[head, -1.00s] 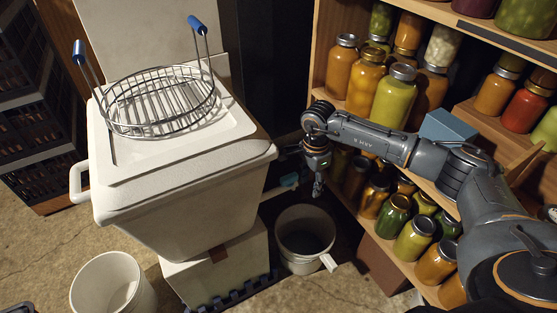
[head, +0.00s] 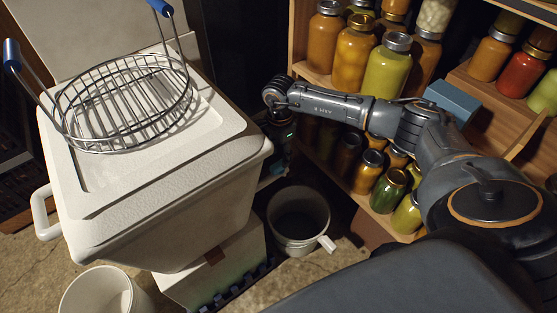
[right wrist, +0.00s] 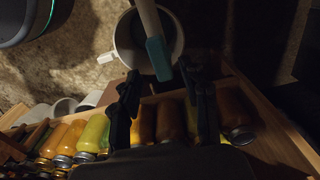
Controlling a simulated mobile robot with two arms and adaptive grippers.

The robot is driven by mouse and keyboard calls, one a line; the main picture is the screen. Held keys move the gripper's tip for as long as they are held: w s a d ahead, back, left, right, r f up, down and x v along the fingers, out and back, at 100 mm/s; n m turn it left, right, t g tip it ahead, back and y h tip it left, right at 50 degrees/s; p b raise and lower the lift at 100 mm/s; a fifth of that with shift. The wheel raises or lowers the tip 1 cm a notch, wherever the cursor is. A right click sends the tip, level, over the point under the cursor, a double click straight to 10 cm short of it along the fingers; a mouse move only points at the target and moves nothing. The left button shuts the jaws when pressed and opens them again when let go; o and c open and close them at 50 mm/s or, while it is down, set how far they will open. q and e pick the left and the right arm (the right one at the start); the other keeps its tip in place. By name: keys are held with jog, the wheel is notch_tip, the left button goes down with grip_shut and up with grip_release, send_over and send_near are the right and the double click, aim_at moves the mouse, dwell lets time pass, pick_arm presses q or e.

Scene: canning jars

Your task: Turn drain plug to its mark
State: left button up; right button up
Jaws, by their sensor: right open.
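A teal piece (right wrist: 159,60) on the end of a white pipe (right wrist: 147,17) shows in the right wrist view; it looks like the drain plug, but I cannot make out a mark. In the head view a bit of teal (head: 270,180) shows low beside the white cooler (head: 170,225), in shadow and partly hidden. My right gripper (head: 281,140) is beside the cooler's right side, dark and hard to make out. In the right wrist view its fingers (right wrist: 161,72) are spread, with the teal piece between their tips in the picture; I see no contact. My left gripper is out of view.
A pale bucket (head: 298,240) stands on the floor below my right gripper. Another white bucket (head: 75,295) is at the lower left. A wire basket (head: 125,100) sits on the cooler. Wooden shelves with glass jars (head: 388,68) stand close on the right.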

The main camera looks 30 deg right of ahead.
aim_at(280, 164)
jog(key=shift+f, duration=1.8)
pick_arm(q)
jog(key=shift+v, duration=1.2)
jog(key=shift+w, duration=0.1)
pick_arm(e)
grip_shut()
